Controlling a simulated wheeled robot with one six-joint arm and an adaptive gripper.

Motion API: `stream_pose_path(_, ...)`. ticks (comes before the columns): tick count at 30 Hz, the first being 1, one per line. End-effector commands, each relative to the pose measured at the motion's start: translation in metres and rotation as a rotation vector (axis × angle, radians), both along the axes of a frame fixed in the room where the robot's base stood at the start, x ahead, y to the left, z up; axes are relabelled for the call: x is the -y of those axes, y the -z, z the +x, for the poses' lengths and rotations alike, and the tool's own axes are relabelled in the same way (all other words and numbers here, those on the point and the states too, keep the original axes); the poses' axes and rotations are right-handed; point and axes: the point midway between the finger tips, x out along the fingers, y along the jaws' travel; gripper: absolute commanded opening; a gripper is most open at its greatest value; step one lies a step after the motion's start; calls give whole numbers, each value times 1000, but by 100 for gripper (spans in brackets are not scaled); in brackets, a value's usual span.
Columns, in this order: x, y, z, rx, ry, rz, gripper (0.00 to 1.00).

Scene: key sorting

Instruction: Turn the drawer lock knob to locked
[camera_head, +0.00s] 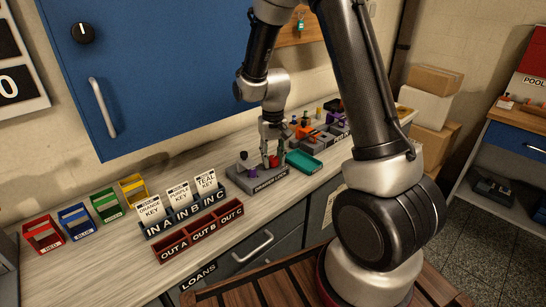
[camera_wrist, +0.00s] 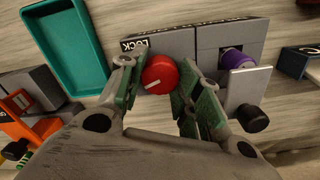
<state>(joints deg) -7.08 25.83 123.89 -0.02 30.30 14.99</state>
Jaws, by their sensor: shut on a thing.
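The red lock knob (camera_wrist: 161,71) with a white pointer mark sits on a grey block (camera_wrist: 177,42), beside a small LOCK label (camera_wrist: 134,44). In the wrist view its white mark points to the lower left. My gripper (camera_wrist: 156,82) has one green-padded finger on each side of the knob and is shut on it. In the head view the knob (camera_head: 274,161) shows small under my gripper (camera_head: 269,150), on the grey block (camera_head: 262,181). The fingers partly hide the block's face.
A purple cylinder (camera_wrist: 232,60) and a black knob (camera_wrist: 252,117) are close to the right finger. A teal tray (camera_wrist: 72,88) lies to the left.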

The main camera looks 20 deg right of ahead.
Motion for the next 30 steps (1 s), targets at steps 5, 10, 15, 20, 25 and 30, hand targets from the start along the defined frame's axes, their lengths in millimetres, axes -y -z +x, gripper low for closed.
stream_pose_path(5, 0, -1, 1, 3, 1, 1, 10)
stream_pose_path(10, 0, 0, 1, 2, 0, 1, 57)
stream_pose_path(15, 0, 0, 0, 1, 0, 0, 57)
stream_pose_path(20, 0, -2, 1, 2, -1, 1, 57)
stream_pose_path(25, 0, -25, 1, 5, -1, 0, 57)
stream_pose_path(30, 0, -64, 1, 6, 0, 1, 57)
